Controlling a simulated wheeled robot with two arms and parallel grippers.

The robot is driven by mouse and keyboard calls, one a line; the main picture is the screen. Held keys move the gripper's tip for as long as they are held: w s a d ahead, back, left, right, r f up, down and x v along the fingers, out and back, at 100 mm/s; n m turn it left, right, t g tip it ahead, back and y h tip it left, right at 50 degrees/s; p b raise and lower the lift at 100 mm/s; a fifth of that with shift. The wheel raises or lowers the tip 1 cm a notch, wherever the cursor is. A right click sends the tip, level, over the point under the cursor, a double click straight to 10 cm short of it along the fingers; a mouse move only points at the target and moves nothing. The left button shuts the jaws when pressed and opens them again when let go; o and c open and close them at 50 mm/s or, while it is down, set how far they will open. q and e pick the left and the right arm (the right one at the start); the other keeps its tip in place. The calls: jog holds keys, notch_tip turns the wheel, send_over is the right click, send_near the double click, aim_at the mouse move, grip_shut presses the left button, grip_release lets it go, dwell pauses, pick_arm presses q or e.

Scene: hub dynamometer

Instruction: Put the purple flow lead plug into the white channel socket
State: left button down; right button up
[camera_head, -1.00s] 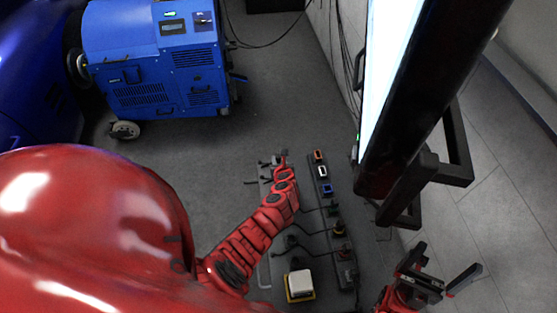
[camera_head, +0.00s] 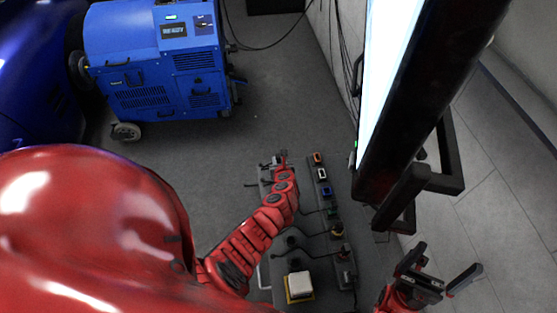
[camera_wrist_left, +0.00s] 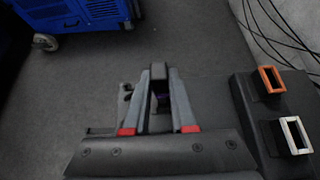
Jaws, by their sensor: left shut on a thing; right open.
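The white channel socket (camera_head: 322,174) is a white-rimmed opening on the dark socket strip, between the orange and blue ones. In the left wrist view the white socket (camera_wrist_left: 294,135) is at the right edge. My left gripper (camera_head: 281,155) is left of the strip and apart from the white socket. The fingers hide most of the plug. My right gripper (camera_head: 446,263) is open and empty at the lower right.
An orange socket (camera_head: 318,158) and a blue socket (camera_head: 326,191) flank the white one. Plugs with leads and a white-topped box (camera_head: 299,285) are nearer me. A black-framed screen (camera_head: 415,110) stands close to the right. A blue machine (camera_head: 160,65) stands at the back left.

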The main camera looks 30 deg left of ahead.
pick_arm(q)
jog(key=shift+r+p, duration=2.75)
jog(key=shift+p, duration=0.05)
jog(key=w+d+b, duration=0.2)
jog(key=w+d, duration=0.2)
jog(key=d, duration=0.2)
jog(key=shift+w+d, duration=0.15)
jog(key=shift+w, duration=0.25)
jog(key=shift+s, duration=0.1)
jog(key=s+d+p, duration=0.2)
jog(key=s+d, duration=0.2)
jog(key=s, duration=0.2)
jog(key=shift+d, duration=0.2)
dwell(0.5)
